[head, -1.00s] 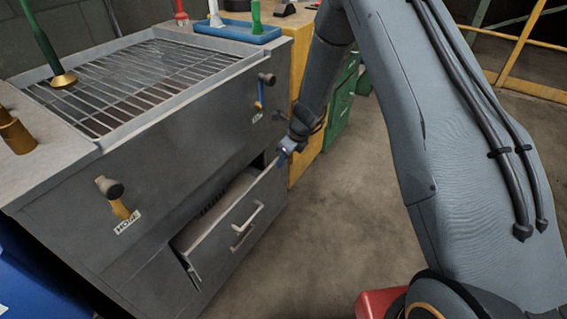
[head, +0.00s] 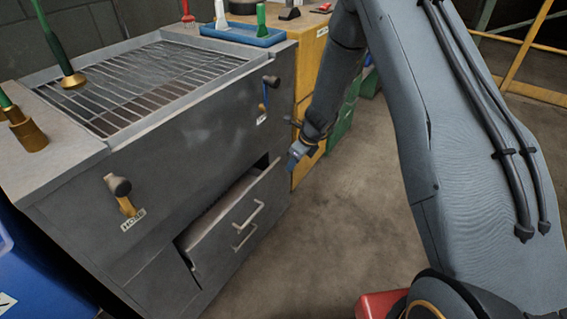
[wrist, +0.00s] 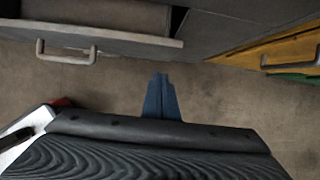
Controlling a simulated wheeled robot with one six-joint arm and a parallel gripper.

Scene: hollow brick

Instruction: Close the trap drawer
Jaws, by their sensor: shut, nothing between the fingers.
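The trap drawer (head: 240,222) sticks out part way from the front of the grey cabinet (head: 205,150). In the wrist view the drawer front (wrist: 100,32) crosses the top left, with one handle (wrist: 66,52). My gripper (head: 292,160) is shut and empty, near the far upper corner of the drawer front. In the wrist view its blue fingers (wrist: 161,97) are together over the floor, below and apart from the drawer edge there.
A metal grate (head: 150,80) tops the cabinet. Two knobs (head: 118,186) stick out from its front. A yellow cabinet (head: 310,60) and green drawers (head: 342,125) stand beyond. A blue bin (head: 30,275) is at lower left.

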